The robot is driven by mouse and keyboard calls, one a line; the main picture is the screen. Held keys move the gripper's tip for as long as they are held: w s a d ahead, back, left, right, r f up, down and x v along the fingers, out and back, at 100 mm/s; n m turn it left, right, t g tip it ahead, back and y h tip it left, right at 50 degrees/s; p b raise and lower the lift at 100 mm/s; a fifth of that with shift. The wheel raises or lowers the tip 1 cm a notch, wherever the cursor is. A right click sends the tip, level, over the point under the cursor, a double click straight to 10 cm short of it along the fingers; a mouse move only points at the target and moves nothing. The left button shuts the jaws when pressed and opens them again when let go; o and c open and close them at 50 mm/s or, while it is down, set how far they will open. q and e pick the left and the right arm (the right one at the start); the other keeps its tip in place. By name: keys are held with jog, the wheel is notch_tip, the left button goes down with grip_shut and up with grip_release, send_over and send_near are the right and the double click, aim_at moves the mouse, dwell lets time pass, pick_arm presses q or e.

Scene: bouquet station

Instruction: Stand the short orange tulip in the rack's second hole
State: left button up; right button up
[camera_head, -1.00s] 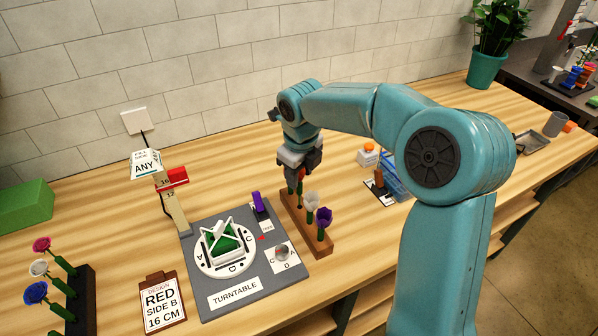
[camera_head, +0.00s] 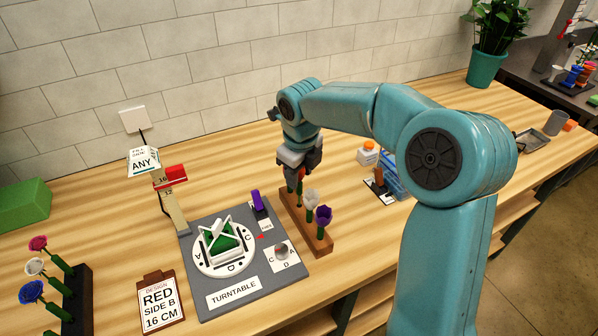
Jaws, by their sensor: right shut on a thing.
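My right gripper (camera_head: 299,166) points down over the far end of the brown wooden rack (camera_head: 320,246). It is shut on a flower on a green stem. Only a small red-orange part (camera_head: 301,173) of the bloom shows below the dark jaws, so I cannot tell its full shape or length. Green stems stand under the jaws at the rack's far end; which hole each is in is hidden. A white flower (camera_head: 312,198) and a purple flower (camera_head: 323,215) stand upright in the nearer part of the rack. My left gripper is not in view.
A grey turntable board (camera_head: 205,300) lies left of the rack, close to it. A clipboard (camera_head: 160,300), a dark rack (camera_head: 78,305) with several flowers and a green block (camera_head: 24,205) are further left. A blue rack (camera_head: 394,183) and a white box (camera_head: 368,155) stand right of the gripper.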

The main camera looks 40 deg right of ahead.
jog(key=shift+f+b, duration=1.5)
jog(key=shift+b, duration=0.6)
dwell(2.6)
dwell(0.6)
jog(key=o, duration=0.8)
jog(key=shift+r, duration=0.1)
jog(key=shift+s+a+r+p, duration=0.15)
jog(key=shift+r+p, duration=0.5)
jog(key=shift+r, duration=0.4)
jog(key=shift+s+a+r+p, duration=0.15)
jog(key=shift+r+p, duration=0.5)
jog(key=shift+r, duration=0.4)
jog(key=shift+s+a+r+p, duration=0.15)
jog(key=shift+r+p, duration=0.5)
jog(key=shift+r, duration=0.4)
jog(key=shift+d, duration=0.1)
